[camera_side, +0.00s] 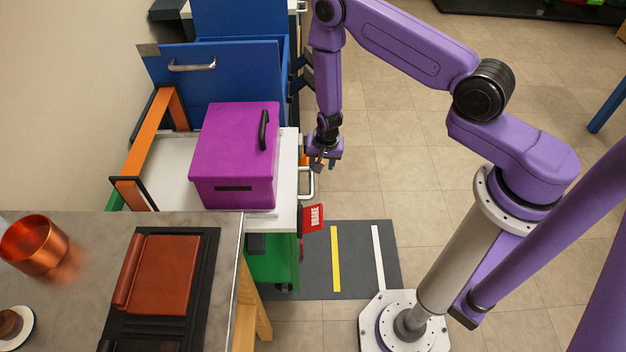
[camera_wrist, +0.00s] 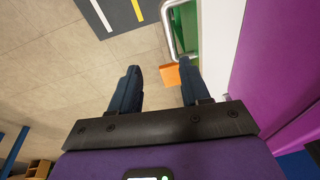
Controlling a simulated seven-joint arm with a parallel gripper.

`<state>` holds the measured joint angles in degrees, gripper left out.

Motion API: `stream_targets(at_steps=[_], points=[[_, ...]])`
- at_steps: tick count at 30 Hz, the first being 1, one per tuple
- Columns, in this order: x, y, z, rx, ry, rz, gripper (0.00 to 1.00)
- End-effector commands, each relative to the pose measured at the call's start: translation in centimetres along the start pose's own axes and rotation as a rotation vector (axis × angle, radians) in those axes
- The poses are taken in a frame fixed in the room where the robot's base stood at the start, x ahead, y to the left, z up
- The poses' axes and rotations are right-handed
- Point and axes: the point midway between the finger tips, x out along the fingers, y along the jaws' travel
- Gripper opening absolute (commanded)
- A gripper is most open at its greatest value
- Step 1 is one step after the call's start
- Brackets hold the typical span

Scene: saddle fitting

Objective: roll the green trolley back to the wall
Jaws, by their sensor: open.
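The green trolley (camera_side: 270,262) stands at the left of the dark floor mat, partly hidden by the counter. It has a white top, a silver handle (camera_side: 307,184) on its right side and a red BRAKE tag (camera_side: 313,218). A purple lidded box (camera_side: 235,155) sits on its top. My gripper (camera_side: 323,164) is open, just right of the handle and a little above it. In the wrist view my gripper (camera_wrist: 160,68) shows both dark fingers apart; the handle (camera_wrist: 168,30) is ahead of them, apart from the right finger. An orange piece (camera_wrist: 171,75) shows between the fingertips.
The mat (camera_side: 355,258) carries a yellow line and a white line. An orange rail (camera_side: 150,130) is left of the trolley by the wall. An open blue drawer (camera_side: 215,75) stands behind. The counter (camera_side: 75,285) holds a copper pot (camera_side: 34,246).

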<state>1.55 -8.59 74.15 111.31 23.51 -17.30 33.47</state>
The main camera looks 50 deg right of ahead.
Motion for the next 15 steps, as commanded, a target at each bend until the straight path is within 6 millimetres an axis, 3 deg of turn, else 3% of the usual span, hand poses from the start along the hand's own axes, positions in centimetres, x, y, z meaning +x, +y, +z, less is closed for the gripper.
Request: stream_targets(at_steps=[3, 9, 15], points=[[-1.6, 0.3, 1.6, -0.016, 0.084, -0.038, 0.46], [-3.5, 0.4, 2.8, -0.027, 0.168, -0.099, 0.46], [-3.3, 0.3, 2.8, -0.028, 0.185, -0.114, 0.46]])
